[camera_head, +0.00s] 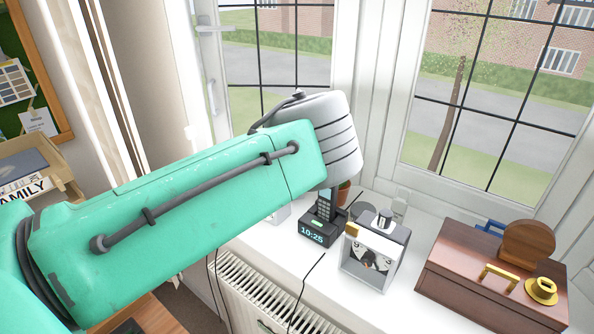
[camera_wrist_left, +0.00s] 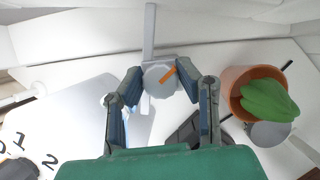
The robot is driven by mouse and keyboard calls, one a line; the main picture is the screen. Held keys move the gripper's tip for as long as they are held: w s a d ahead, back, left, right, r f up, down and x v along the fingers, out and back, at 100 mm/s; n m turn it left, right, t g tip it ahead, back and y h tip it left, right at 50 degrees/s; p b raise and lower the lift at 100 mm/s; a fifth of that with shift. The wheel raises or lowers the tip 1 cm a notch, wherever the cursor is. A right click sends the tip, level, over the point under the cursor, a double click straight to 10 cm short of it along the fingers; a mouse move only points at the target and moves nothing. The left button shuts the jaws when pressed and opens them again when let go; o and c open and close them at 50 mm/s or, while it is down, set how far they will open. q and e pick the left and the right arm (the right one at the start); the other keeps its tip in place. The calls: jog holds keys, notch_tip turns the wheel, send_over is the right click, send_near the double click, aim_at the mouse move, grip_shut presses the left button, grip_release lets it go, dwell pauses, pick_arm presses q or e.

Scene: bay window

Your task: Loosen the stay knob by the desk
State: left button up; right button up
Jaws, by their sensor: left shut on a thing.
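My right gripper is in neither view.
A terracotta pot (camera_wrist_left: 236,92) with a green plant is right of my left gripper. A radiator (camera_head: 262,295) is below the sill.

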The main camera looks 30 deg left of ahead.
pick_arm(q)
jog(key=n+b, duration=0.2)
jog(key=n+g+y+b, duration=0.1)
jog(key=n+b, duration=0.2)
jog(key=shift+w+f+n+g, duration=0.1)
jog(key=shift+w+n+g, duration=0.05)
jog(key=shift+n+g, duration=0.15)
jog(key=n+g+b, duration=0.1)
jog(key=n+b, duration=0.1)
jog(key=shift+n, duration=0.4)
jog(key=shift+d+r+n+g+b, duration=0.1)
jog(key=shift+r+n+g+b, duration=0.25)
jog(key=shift+n, duration=0.45)
jog(key=o, duration=0.9)
jog(key=shift+o, duration=1.1)
jog(key=shift+w, duration=0.15)
jog(key=shift+d+f, duration=0.1)
jog(key=shift+f, duration=0.1)
